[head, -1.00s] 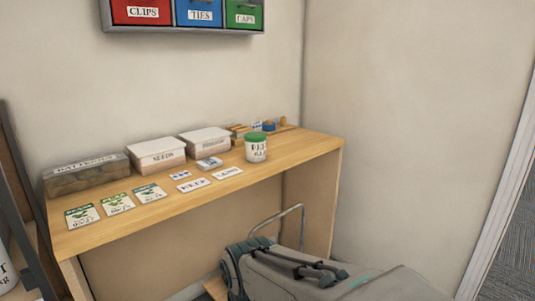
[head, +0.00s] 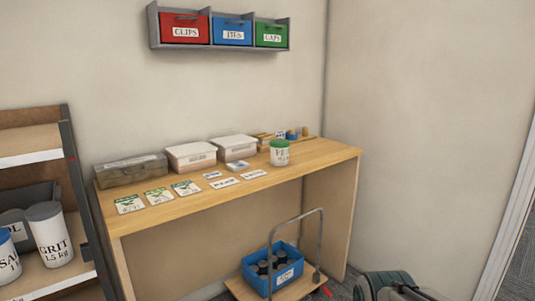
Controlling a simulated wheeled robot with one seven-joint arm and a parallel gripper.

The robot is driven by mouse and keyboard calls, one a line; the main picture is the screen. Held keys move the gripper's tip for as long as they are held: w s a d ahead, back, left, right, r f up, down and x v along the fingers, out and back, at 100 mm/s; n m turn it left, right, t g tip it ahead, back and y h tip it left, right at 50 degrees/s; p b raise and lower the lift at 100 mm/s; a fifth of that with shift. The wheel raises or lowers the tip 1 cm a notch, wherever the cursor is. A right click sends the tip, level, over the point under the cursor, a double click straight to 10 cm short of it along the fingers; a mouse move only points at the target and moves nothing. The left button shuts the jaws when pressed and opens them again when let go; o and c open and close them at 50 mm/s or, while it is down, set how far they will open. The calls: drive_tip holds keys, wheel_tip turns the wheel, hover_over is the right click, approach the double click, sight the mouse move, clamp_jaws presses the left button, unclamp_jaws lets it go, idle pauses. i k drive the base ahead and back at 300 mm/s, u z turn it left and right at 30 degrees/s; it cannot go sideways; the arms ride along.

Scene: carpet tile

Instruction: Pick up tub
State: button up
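A white tub with a green lid (head: 279,153) stands upright near the right end of the wooden table (head: 230,202). Its printed label is too small to read. One is white with a grey lid and reads GRIT 1.5 kg (head: 52,240); the other has a blue lid (head: 8,262) and is cut off by the picture's left edge. My gripper is not in view. Only a grey-green part of my arm shows at the bottom right corner, well away from the table.
Lidded boxes (head: 192,157), seed packets (head: 158,195) and small cards share the table. A trolley (head: 238,291) with a blue crate (head: 256,282) of dark-topped cans stands beneath its front. Labelled drawers (head: 233,32) hang above. The table's front right is clear.

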sight(279, 148)
drive_tip(key=u, duration=0.85)
drive_tip(key=i, duration=1.2)
drive_tip(key=z, duration=0.55)
drive_tip(key=i, duration=0.5)
drive_tip(key=z, duration=0.2)
drive_tip(key=k, duration=0.25)
drive_tip(key=z, duration=0.65)
